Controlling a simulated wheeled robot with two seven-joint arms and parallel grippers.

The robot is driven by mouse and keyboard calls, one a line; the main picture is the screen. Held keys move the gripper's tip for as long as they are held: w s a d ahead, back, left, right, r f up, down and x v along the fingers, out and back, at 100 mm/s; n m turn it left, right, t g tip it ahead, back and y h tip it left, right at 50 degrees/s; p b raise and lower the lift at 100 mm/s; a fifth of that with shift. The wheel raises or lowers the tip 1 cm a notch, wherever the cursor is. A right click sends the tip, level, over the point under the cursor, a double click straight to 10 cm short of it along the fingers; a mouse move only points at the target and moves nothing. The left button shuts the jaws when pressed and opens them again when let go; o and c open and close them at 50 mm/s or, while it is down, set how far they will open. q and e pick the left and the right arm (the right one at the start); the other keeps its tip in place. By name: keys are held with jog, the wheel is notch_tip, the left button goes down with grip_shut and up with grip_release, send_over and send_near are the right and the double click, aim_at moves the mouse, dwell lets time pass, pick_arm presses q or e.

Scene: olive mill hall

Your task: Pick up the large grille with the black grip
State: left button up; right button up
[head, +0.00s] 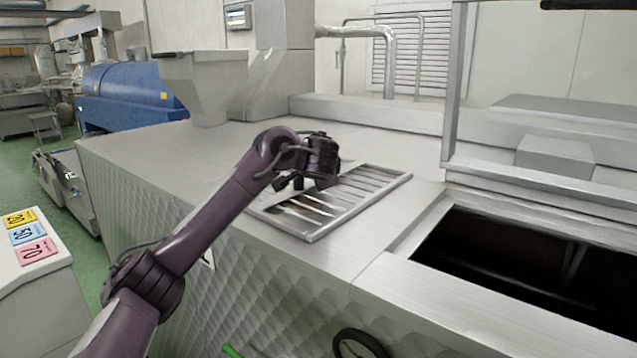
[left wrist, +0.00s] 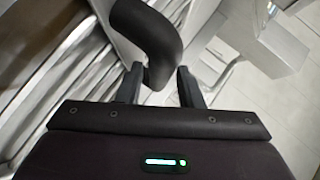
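The large grille (head: 362,209), a metal frame with slats, lies flat on the steel machine top. In the left wrist view its slats (left wrist: 62,85) fill the left side. Its curved black grip (left wrist: 150,35) comes down between the fingers of my left gripper (left wrist: 160,86). The fingers stand apart, with a gap between the grip and the right finger; the grip is close to the left finger. In the head view my left gripper (head: 302,184) is over the far left part of the grille and largely hides the grip. My right gripper is not in view.
To the right is a dark open pit (head: 530,262) in the machine top, with a raised framed cover (head: 452,90) behind it. A steel hopper (head: 205,85) stands at the back left. The steel top (head: 150,155) left of the grille is clear.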

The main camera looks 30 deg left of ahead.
pick_arm(q)
grip_shut()
dwell(1.0)
jog(key=shift+r, duration=0.25)
jog(key=shift+f, duration=0.1)
